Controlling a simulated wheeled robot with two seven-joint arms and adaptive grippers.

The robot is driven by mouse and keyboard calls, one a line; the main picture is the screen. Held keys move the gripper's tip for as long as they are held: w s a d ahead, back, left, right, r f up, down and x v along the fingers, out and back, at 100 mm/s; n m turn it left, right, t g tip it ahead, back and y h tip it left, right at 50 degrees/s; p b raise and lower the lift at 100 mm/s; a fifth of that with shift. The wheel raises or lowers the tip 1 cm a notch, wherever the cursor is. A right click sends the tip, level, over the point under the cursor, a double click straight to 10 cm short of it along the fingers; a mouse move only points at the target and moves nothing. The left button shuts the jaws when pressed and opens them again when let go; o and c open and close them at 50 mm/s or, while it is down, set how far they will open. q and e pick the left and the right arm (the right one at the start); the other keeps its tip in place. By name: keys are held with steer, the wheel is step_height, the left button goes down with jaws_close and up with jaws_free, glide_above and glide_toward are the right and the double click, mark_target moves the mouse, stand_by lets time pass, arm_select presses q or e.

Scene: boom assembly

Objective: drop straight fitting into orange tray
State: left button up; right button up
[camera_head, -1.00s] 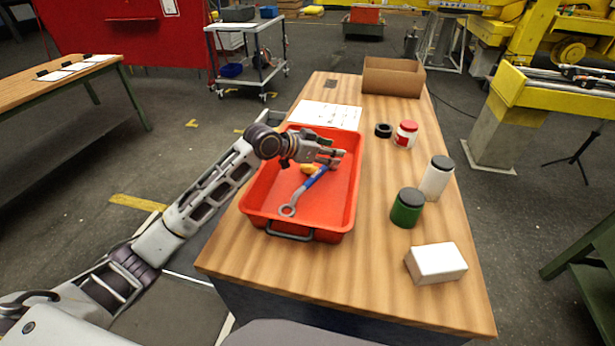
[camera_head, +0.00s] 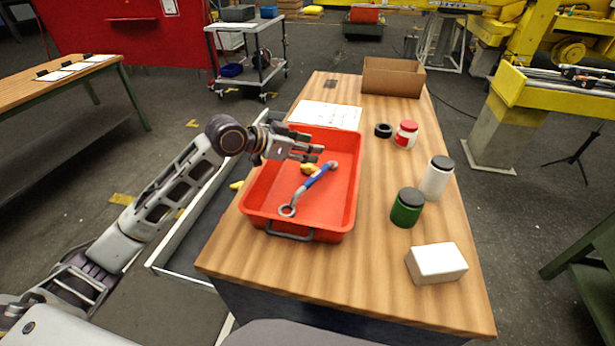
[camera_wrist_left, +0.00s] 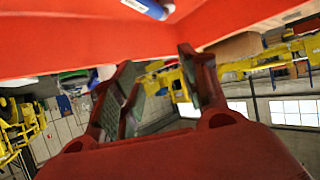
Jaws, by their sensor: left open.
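The orange tray (camera_head: 258,205) sits on the wooden table. A wrench with a blue handle (camera_head: 318,177) lies in it. A small yellow fitting (camera_head: 308,169), whose exact shape is too small to tell, lies on the tray floor by the wrench's upper part. My left gripper (camera_head: 318,153) is open and empty over the tray's left far part, a little above the fitting. In the left wrist view its two fingers (camera_wrist_left: 160,90) are spread with nothing between them. The tray (camera_wrist_left: 60,40) and the blue handle (camera_wrist_left: 148,8) show at the top there. My right gripper is not in view.
An open drawer (camera_head: 183,235) stands out at the table's left side, with a yellow piece (camera_head: 237,185) in it. Right of the tray are a green jar (camera_head: 407,210), a white bottle (camera_head: 436,182), a red-lidded jar (camera_head: 405,137), a black ring (camera_head: 383,130) and a white box (camera_head: 436,264).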

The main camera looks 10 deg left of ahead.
arm_select(q)
steer(key=shift+v, duration=1.65)
